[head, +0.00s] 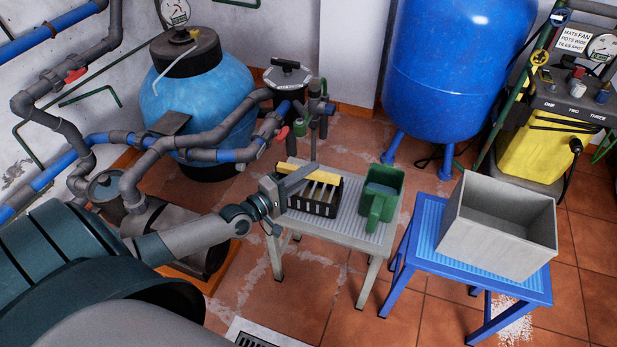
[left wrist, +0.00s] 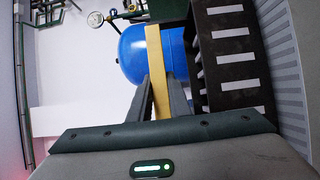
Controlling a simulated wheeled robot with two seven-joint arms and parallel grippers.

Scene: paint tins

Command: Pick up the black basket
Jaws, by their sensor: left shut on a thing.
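The black basket (head: 312,206) has slotted sides and a yellow handle bar (head: 326,178) across its top. It is at the left part of a small grey ribbed stool (head: 352,222) in the head view; I cannot tell for sure whether its base touches the stool. My left gripper (head: 298,179) reaches in from the left and is shut on the yellow handle. In the left wrist view the handle (left wrist: 155,58) runs between the two fingers (left wrist: 160,98), with the basket's slotted black side (left wrist: 232,72) to the right. My right gripper is not in view.
A green container (head: 381,196) stands on the same stool, right of the basket. A grey open box (head: 495,237) stands on a blue stool (head: 425,238) further right. Pipes and a light blue tank (head: 200,95) are behind on the left, a dark blue tank (head: 450,65) behind.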

